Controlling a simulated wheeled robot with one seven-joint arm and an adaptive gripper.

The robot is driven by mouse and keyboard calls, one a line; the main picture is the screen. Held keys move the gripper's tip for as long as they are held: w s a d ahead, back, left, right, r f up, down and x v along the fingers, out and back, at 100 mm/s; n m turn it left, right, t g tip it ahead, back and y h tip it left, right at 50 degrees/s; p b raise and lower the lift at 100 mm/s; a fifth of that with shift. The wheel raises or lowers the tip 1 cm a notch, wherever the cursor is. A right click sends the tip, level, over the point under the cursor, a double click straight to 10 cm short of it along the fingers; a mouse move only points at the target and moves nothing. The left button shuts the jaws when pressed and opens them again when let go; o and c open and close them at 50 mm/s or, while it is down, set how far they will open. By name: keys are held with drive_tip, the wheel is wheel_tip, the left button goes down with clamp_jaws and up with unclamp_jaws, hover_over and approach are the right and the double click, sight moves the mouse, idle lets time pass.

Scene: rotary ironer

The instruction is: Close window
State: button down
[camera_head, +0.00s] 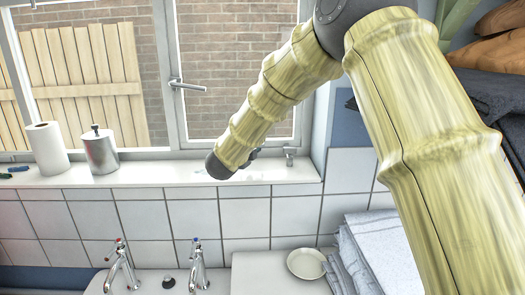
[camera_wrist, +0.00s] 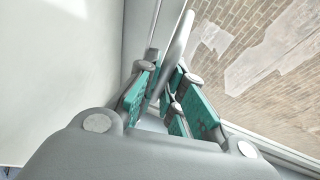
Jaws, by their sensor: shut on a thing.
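The window (camera_head: 170,75) stands above the tiled wall, with brick showing through its glass. A grey handle (camera_head: 187,86) sits on its middle upright, clear of my gripper. In the wrist view, my gripper (camera_wrist: 170,88) has its teal-padded fingers shut around a slim, curved grey handle (camera_wrist: 180,42) beside the window glass. In the head view, my forearm reaches down to the sill and hides most of my gripper. A small metal fitting (camera_head: 290,155) shows at the sill's right end. I cannot tell how far the window stands open.
A paper roll (camera_head: 47,149) and a metal canister (camera_head: 99,150) stand on the sill's left part. Two taps (camera_head: 197,266) rise below the tiles. A white bowl (camera_head: 306,263) and folded cloths (camera_head: 372,255) lie at lower right. Dark towels (camera_head: 490,100) are stacked at right.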

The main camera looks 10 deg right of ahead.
drive_tip(key=shift+s+f, duration=0.1)
drive_tip(key=shift+f, duration=0.05)
drive_tip(key=c, duration=1.9)
unclamp_jaws()
drive_tip(key=o, duration=0.4)
drive_tip(key=shift+s+d, duration=0.15)
drive_tip(key=v, duration=1.2)
drive_tip(key=shift+r, duration=0.25)
